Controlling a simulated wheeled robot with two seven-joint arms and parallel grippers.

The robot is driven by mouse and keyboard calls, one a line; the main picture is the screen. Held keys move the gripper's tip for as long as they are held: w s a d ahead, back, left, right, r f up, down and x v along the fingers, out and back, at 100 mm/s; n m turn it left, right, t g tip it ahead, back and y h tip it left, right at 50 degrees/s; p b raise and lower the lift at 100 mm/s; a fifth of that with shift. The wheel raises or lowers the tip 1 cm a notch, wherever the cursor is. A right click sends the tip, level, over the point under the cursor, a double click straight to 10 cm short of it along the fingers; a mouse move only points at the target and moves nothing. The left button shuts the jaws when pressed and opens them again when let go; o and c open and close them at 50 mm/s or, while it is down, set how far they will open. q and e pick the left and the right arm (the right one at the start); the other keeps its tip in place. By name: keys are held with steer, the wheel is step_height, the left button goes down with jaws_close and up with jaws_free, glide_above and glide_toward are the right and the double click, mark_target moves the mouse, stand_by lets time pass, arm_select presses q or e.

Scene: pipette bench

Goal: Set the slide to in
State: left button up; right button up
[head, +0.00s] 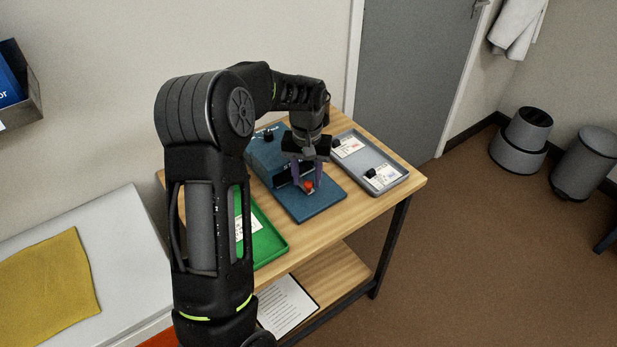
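A blue device (262,150) with a flat blue base plate (313,208) stands on the wooden table. A small red knob (309,186) shows at its front, low over the plate. I take it to be the handle of the slide; how far the slide is in or out is hidden by my gripper. My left gripper (306,182) points down at the front of the device, its fingers apart on either side of the red knob. I cannot tell whether they touch it. My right gripper is not in view.
A grey tray (398,165) with labels and small black items lies right of the device. A green tray (272,245) lies to the left, partly behind my arm. The wooden table (345,227) has a bare front strip. A paper (287,305) lies on its lower shelf.

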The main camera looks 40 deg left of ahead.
arm_select(q)
steer(key=shift+o, duration=0.4)
steer(key=shift+d, duration=0.1)
step_height(320, 180, up, 8)
steer(key=shift+f+b, duration=0.1)
steer(key=shift+b, duration=0.25)
stand_by(0.4)
